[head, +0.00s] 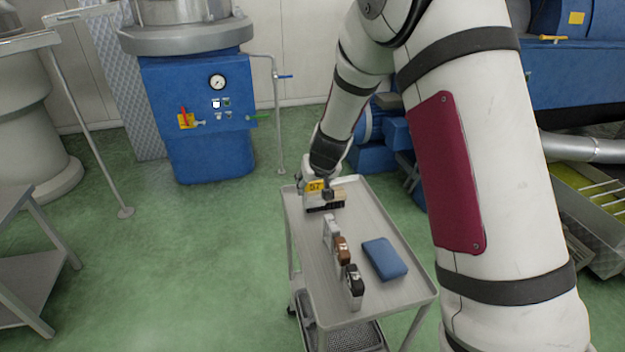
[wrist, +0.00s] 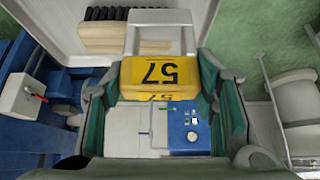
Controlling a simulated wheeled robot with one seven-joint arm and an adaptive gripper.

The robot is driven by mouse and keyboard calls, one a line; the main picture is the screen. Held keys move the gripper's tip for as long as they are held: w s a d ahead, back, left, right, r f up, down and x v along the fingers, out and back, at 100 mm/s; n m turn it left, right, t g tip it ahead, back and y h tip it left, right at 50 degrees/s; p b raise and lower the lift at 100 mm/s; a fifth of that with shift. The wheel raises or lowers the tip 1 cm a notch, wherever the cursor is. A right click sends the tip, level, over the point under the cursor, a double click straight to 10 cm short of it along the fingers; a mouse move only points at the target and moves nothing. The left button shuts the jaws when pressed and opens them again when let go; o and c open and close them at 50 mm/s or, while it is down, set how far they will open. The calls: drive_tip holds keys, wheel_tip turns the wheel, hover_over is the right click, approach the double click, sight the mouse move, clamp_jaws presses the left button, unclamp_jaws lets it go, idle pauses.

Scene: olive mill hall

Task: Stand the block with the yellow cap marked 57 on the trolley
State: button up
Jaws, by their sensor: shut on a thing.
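The block with the yellow cap marked 57 (head: 315,186) is at the far end of the trolley (head: 385,295). In the wrist view its yellow cap (wrist: 157,76) fills the middle, with the 57 upside down. My gripper (head: 327,183) is shut on this block, with a finger on each side of the cap. The block looks about upright. I cannot tell whether its base touches the trolley top, as the lower part is partly hidden.
A brush (head: 325,203) lies beside the held block. Blocks with a grey cap (head: 331,228), a brown cap (head: 343,250) and a black cap (head: 354,284) stand in a row nearer me. A blue flat case (head: 384,258) lies to their right. Some bare trolley top remains between.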

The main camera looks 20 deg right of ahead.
sight(315, 196)
drive_tip(key=shift+f+b, duration=1.8)
drive_tip(key=shift+f, duration=0.4)
drive_tip(key=shift+f+b, duration=0.6)
drive_tip(key=o, duration=1.4)
drive_tip(key=shift+s+r, duration=0.1)
drive_tip(key=v, duration=1.1)
drive_tip(key=shift+s+r, duration=0.15)
drive_tip(key=shift+r, duration=0.25)
